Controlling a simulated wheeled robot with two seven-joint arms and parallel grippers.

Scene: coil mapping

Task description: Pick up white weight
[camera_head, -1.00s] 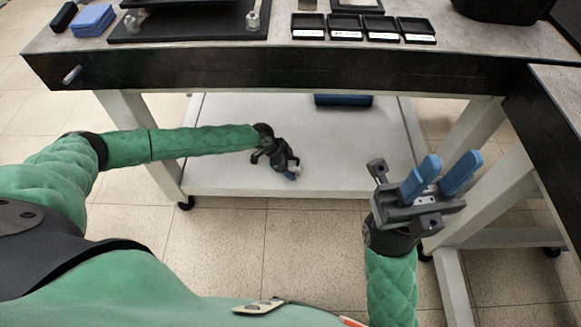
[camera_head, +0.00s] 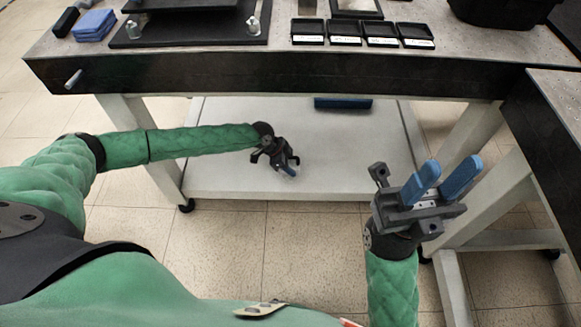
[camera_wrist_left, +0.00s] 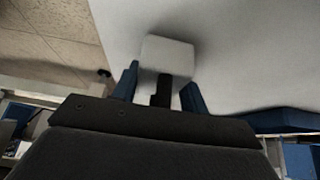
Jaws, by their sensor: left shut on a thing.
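The white weight (camera_wrist_left: 167,54) is a pale rounded block in the left wrist view. It sits between the blue fingertips of my left gripper (camera_wrist_left: 162,78), which is shut on it. In the head view my left gripper (camera_head: 287,165) is over the white lower shelf (camera_head: 235,180); the weight is hardly distinguishable there. I cannot tell whether the weight touches the shelf. My right gripper (camera_head: 441,180) is open and empty, with its blue fingers apart, in front of the table's right leg.
The tabletop edge (camera_head: 270,72) runs above the shelf. A blue box (camera_head: 342,103) lies at the shelf's back. Small black trays (camera_head: 345,32), a dark plate (camera_head: 190,30) and blue blocks (camera_head: 95,26) are on the table. Most of the shelf is clear.

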